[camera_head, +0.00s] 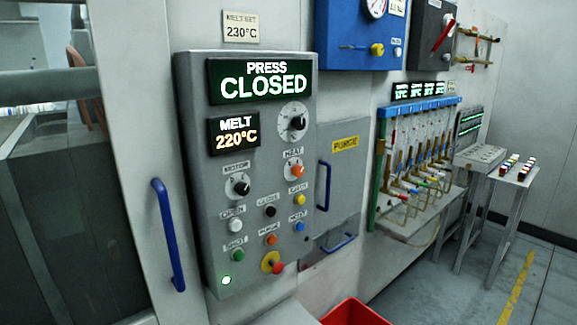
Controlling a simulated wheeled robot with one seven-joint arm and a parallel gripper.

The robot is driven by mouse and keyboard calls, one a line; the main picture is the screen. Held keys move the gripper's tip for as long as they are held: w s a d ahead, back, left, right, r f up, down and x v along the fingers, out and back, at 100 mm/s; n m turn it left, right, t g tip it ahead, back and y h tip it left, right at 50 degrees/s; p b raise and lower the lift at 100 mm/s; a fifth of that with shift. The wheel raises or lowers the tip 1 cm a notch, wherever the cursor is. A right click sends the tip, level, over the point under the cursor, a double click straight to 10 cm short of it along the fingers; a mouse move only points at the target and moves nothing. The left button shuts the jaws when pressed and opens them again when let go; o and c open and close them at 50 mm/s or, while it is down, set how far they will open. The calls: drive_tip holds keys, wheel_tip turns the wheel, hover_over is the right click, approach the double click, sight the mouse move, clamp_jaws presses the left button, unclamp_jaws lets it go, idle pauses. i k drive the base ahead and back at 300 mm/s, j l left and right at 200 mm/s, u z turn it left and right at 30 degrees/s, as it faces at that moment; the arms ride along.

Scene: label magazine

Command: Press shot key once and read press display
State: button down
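The press display (262,80) at the top of the grey control panel (190,170) reads "PRESS CLOSED" in white-green letters. Below it the melt display (234,135) reads "MELT 220°C". The shot key appears to be the green button (237,256) at the lower left of the panel, under a small label that looks like "SHOT". A lit green lamp (226,281) sits just below it. Other keys include a white one (236,225) labelled "OPEN" and a black one (270,212) labelled "CLOSE". My gripper is not in view.
A red and yellow stop button (272,263) sits right of the green key. A blue door handle (168,235) stands out left of the panel. A red bin (352,313) is on the floor below. A hose rack (415,150) and small tables (512,172) stand right; floor between is clear.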

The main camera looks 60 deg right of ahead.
sight(239, 255)
drive_tip(key=z, duration=1.4)
